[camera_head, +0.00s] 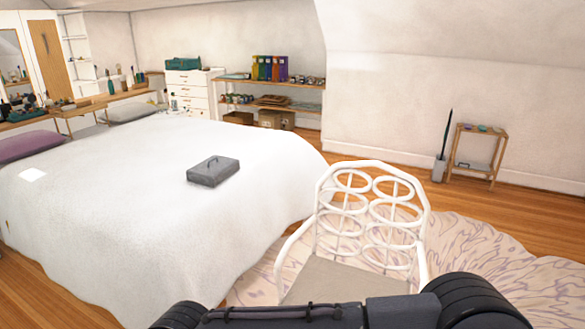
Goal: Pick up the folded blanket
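A teal bundle (183,63) that looks like folded cloth lies on top of the white drawer unit (190,90) against the far wall. It is small in view, and I cannot tell for sure that it is the folded blanket. A grey, flat, box-like object (213,172) with a dark handle-like strip on top lies on the white bed cover. Neither gripper shows in the head view. Dark links of my own arm cross the bottom edge, far from both the bundle and the bed's grey object.
A large bed (120,220) fills the left. A white chair (350,225) stands close in front on a patterned rug (500,265). Shelves (275,100) stand at the back, and a small rack (477,150) by the right wall. Wood floor is open between them.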

